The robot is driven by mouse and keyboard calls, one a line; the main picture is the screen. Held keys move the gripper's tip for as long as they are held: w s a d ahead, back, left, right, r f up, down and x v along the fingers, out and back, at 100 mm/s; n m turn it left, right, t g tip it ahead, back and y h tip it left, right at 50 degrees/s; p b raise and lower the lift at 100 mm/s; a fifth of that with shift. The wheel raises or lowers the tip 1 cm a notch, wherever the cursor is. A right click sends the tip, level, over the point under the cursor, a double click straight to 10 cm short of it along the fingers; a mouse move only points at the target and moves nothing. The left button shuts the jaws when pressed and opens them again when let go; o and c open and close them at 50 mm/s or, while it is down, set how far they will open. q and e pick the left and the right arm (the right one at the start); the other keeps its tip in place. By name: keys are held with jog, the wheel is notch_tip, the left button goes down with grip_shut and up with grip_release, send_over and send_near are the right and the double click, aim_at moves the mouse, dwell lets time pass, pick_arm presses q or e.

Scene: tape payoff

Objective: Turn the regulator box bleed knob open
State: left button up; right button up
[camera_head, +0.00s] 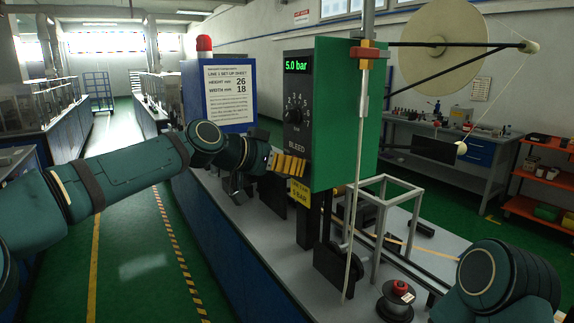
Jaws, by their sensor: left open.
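The regulator box (341,110) is green with a dark front panel. Its display reads 5.0 bar, and a round numbered dial (293,115) sits below. Under the BLEED label is a yellow ribbed part (289,165), which looks like the bleed knob. My left gripper (268,161) is open in front of the panel's lower edge, right at this yellow part. Whether its fingers touch the part or straddle it, I cannot tell. The knob's base and the fingertips are partly hidden. My right arm shows at the bottom right; its gripper is out of view.
A yellow tag (300,193) hangs below the box. A blue cabinet with a set-up sheet (230,95) and a red lamp stands behind my left wrist. A large reel (440,42), a pale frame (384,208) and a small spool (396,300) are to the right.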

pick_arm(q)
jog(key=shift+c, duration=0.4)
grip_shut()
jog(key=shift+n, duration=0.3)
jog(key=n+g+h+p, duration=0.1)
jog(key=n+p, duration=0.1)
jog(key=shift+n+g, duration=0.3)
jog(key=shift+g, duration=0.1)
jog(key=n+g+h+p, duration=0.1)
jog(key=n, duration=0.1)
jog(key=shift+n+h, duration=0.3)
jog(key=n+g+h+p, duration=0.1)
jog(key=n, duration=0.2)
jog(key=shift+f+h, duration=0.1)
jog(key=shift+h, duration=0.3)
jog(key=n+h, duration=0.1)
jog(key=n, duration=0.3)
jog(key=shift+n+h, duration=0.3)
jog(key=shift+h, duration=0.1)
